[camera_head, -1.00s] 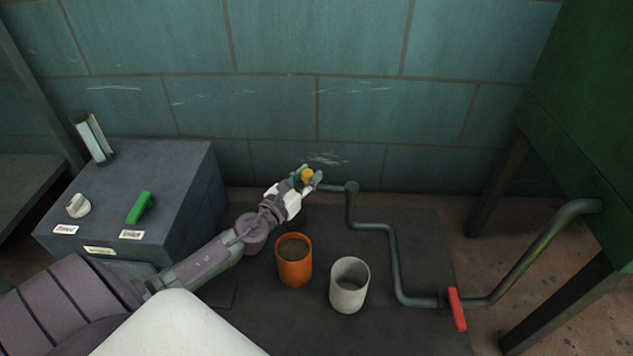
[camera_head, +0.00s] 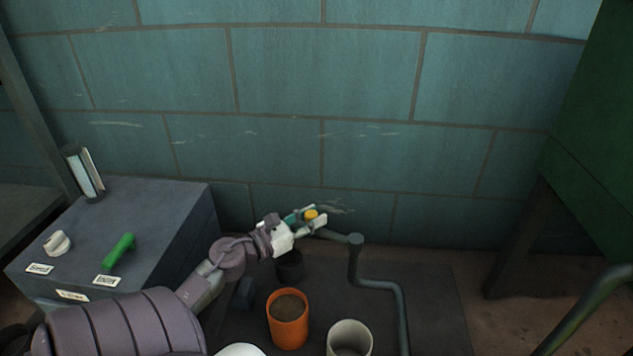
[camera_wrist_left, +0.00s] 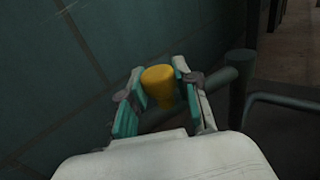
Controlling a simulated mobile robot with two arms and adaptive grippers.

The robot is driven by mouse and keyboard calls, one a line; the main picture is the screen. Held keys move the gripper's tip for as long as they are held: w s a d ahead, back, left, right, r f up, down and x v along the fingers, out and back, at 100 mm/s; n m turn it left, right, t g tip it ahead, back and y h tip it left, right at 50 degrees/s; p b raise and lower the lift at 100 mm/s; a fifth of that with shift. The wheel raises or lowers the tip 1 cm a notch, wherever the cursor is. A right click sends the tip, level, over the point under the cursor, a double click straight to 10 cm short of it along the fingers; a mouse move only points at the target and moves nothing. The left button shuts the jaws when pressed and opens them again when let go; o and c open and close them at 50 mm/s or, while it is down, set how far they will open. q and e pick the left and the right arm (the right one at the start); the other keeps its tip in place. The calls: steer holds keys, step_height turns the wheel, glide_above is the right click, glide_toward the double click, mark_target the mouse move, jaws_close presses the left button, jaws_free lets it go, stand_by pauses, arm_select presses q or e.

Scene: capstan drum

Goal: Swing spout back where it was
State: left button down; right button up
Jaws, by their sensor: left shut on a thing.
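The spout (camera_head: 334,236) is a short grey pipe arm reaching left from the top of an upright pipe (camera_head: 355,262), close to the tiled wall. Its yellow knob (camera_head: 311,214) sits between the fingers of my left gripper (camera_head: 313,218), which is shut on it. In the left wrist view the yellow knob (camera_wrist_left: 159,86) stands between the two teal finger pads, with the spout pipe (camera_wrist_left: 222,76) behind the right finger. The gripper hides part of the spout's free end. My right gripper is not in view.
A dark pot (camera_head: 289,267) stands below my left gripper. An orange pot (camera_head: 287,322) with brown contents and a pale pot (camera_head: 349,341) stand nearer. A grey box (camera_head: 115,235) with a green handle (camera_head: 119,250) is on the left. The wall (camera_head: 270,150) is close behind the gripper.

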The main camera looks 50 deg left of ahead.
arm_select(q)
steer(key=c, duration=0.8)
jaws_free()
steer(key=shift+w, duration=0.1)
steer(key=shift+s, duration=0.25)
steer(key=s+a, duration=0.1)
steer(key=s, duration=1)
steer(key=shift+s+a, duration=0.15)
steer(key=shift+s, duration=0.1)
